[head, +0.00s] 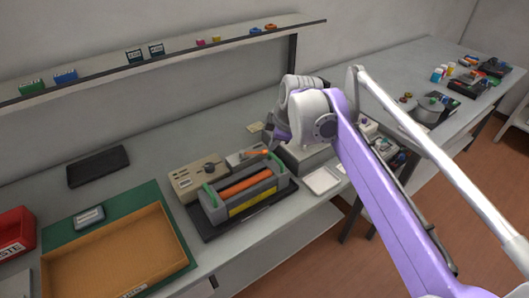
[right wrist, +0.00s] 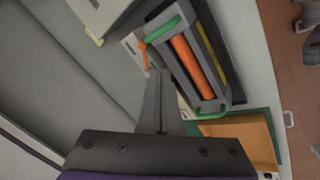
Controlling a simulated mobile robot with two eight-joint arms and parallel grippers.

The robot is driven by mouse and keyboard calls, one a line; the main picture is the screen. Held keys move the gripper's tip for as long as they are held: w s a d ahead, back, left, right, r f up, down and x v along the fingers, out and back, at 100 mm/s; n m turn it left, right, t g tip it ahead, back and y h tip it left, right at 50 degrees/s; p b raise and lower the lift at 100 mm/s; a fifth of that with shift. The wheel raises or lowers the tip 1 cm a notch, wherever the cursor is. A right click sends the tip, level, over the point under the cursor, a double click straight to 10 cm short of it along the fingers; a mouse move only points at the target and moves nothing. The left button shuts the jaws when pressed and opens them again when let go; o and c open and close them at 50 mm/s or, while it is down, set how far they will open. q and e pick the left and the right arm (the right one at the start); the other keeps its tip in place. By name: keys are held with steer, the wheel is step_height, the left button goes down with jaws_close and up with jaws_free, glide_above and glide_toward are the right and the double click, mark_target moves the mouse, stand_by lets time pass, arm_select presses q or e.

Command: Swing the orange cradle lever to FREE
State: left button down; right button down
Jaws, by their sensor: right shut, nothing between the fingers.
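The grey cradle (head: 262,199) holds a toner cartridge with an orange roller (head: 245,185) and green end handles on a dark base. The cradle's orange lever (head: 257,153) sticks out at its back, close to my right gripper (head: 279,147). In the right wrist view the orange lever (right wrist: 143,54) lies just beyond the tips of my shut, empty right gripper (right wrist: 155,72). The tips appear very near the lever; whether they touch it I cannot tell. The FREE marking is not readable. My left gripper is not in view.
A beige box with a knob (head: 195,181) stands behind the cradle's left side. A white tray (head: 321,181) lies to its right. An orange-brown tray (head: 120,255) on a green mat and a red bin (head: 15,232) are at left. A shelf (head: 200,52) runs above the bench.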

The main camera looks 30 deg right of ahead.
steer(key=r+m, duration=0.1)
steer(key=b, duration=0.1)
glide_toward(266, 161)
steer(key=shift+w+a+f+y, duration=0.4)
steer(key=shift+w+a+f, duration=0.35)
steer(key=shift+w+a, duration=0.15)
steer(key=shift+w+d+f+b, duration=0.3)
steer(key=shift+w+d+f, duration=0.45)
steer(key=shift+w+f, duration=0.35)
steer(key=shift+w+d+f, duration=0.25)
steer(key=shift+w+f, duration=0.05)
